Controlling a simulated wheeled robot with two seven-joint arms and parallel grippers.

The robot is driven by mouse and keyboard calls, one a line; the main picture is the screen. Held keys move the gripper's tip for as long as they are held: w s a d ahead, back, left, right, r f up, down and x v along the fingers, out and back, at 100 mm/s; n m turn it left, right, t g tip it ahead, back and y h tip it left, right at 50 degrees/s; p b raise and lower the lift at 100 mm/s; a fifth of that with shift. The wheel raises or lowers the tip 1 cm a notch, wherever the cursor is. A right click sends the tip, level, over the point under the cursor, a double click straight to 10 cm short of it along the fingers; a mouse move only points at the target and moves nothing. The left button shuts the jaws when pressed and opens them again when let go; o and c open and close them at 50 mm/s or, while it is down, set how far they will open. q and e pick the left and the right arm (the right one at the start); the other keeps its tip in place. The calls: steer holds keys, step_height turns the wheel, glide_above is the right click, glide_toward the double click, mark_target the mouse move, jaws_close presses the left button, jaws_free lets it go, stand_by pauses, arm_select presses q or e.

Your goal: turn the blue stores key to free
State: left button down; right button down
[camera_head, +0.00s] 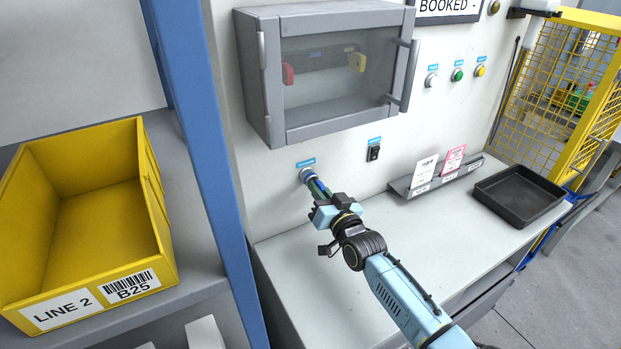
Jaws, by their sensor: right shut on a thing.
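The key lock (307,175) is a round metal fitting on the light wall panel, under a small blue label (306,162). The label is too small to read. The blue stores key (316,187) sticks out from the lock toward my right gripper. My right gripper (320,197) is shut on the key at the lock; its fingers partly hide the key. I cannot tell which way the key is turned. My left gripper is not in view.
A grey glass-fronted cabinet (264,85) juts out above the lock. A black switch (373,153) is to its right. A card rack (400,187) and black tray (493,217) are on the counter. A blue post (205,130) and yellow bin (160,235) stand left.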

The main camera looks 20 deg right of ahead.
steer(key=m, duration=0.3)
steer(key=shift+a+p, duration=0.1)
steer(key=shift+p, duration=0.2)
steer(key=shift+m, duration=0.4)
steer(key=m, duration=0.3)
steer(key=shift+h+p, duration=0.3)
steer(key=shift+r+m, duration=0.1)
steer(key=shift+m, duration=2.1)
steer(key=m, duration=0.3)
steer(key=shift+a+m+g+p, duration=0.1)
steer(key=shift+m+g+p, duration=0.2)
steer(key=shift+m+p, duration=0.1)
steer(key=c, duration=1.4)
jaws_free()
steer(key=shift+s, duration=0.1)
